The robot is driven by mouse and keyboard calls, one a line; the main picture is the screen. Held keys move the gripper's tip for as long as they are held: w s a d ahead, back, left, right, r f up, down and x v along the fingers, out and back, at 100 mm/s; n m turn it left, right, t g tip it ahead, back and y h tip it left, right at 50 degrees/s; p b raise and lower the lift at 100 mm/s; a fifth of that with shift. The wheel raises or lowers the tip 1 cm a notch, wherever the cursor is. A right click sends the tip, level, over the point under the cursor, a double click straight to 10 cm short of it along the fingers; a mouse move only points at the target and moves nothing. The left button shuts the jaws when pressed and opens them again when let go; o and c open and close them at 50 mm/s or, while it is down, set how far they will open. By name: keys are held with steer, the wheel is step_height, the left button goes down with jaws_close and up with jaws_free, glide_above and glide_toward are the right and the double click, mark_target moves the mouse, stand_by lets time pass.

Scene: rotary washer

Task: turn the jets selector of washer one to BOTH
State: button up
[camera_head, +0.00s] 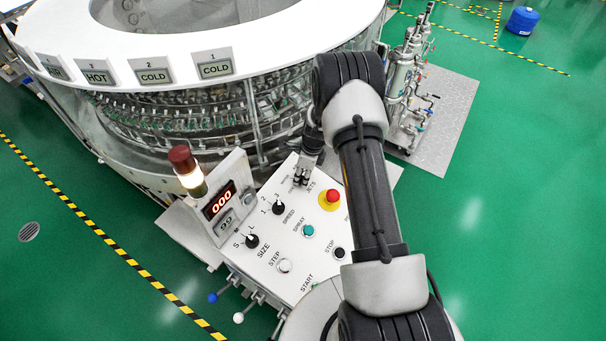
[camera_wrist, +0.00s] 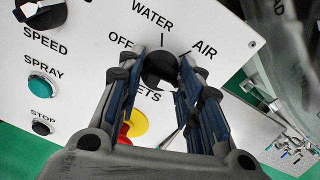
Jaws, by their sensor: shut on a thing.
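The jets selector (camera_wrist: 159,68) is a dark round knob on the white control panel (camera_head: 262,235). In the wrist view the labels OFF, WATER and AIR show around it, and the JETS label is partly covered; no BOTH label is readable. My gripper (camera_wrist: 162,62) has one blue-padded finger on each side of the knob and is shut on it. The knob's pointer direction cannot be made out. In the head view my gripper (camera_head: 301,174) is at the panel's upper part, hiding most of the selector.
A red emergency stop (camera_head: 330,197) on a yellow base is close beside the selector. The speed knob (camera_head: 278,208), size knob (camera_head: 252,241), green spray button (camera_head: 308,231) and black stop button (camera_head: 339,253) share the panel. The washer drum (camera_head: 200,115) stands behind.

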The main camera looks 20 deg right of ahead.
mark_target(309, 183)
steer(key=o, duration=1.1)
steer(key=r, duration=0.4)
steer(key=s+d+r, duration=0.1)
steer(key=r, duration=0.7)
steer(key=shift+s+d, duration=0.2)
steer(key=shift+d, duration=0.1)
